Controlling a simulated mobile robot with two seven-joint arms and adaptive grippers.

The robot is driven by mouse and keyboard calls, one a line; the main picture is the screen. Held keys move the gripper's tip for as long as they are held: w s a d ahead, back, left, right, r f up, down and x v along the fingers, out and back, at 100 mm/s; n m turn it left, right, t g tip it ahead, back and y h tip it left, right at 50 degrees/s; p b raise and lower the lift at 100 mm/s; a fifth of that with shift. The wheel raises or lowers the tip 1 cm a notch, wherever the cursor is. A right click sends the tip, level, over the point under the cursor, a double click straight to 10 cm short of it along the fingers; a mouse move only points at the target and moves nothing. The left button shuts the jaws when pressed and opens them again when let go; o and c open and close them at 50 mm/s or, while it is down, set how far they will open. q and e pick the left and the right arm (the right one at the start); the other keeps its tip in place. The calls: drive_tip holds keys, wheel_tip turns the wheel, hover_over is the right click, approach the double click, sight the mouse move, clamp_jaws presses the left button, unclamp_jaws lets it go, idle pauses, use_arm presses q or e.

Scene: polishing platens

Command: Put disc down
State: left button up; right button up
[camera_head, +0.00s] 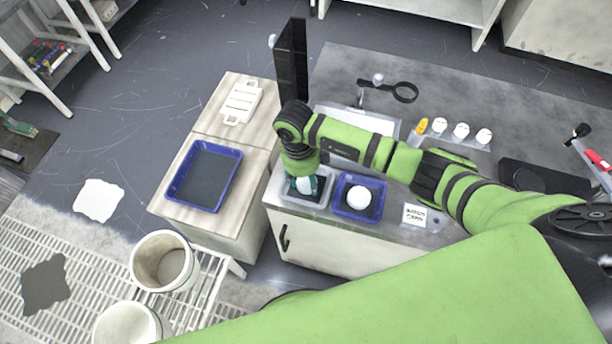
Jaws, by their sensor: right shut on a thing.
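My right gripper (304,186) points down over a light grey tray (322,201) with a dark inside, at the left end of the counter. It is shut on a small white thing, probably the disc (304,184), mostly hidden by the fingers and wrist. I cannot tell whether the disc touches the tray. Just to the right, a blue tray (342,207) holds a round white disc (358,198). My left gripper is not in view.
An empty-looking larger blue tray (232,178) lies on the wooden cabinet to the left. A tall black panel (291,62) stands behind my wrist. Several white round pieces (461,131) sit at the back right. White buckets (164,262) stand at lower left.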

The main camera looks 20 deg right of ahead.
sight(301, 180)
drive_tip(key=shift+f, duration=0.2)
drive_tip(key=o, duration=0.9)
drive_tip(key=shift+o, duration=0.2)
drive_tip(key=shift+r, duration=0.2)
drive_tip(key=shift+r, duration=0.25)
wheel_tip(301, 180, up, 12)
drive_tip(key=w+a+b, duration=0.1)
drive_tip(key=b, duration=0.1)
drive_tip(key=shift+f+b, duration=0.25)
drive_tip(key=shift+b, duration=0.1)
drive_tip(key=shift+s, duration=0.1)
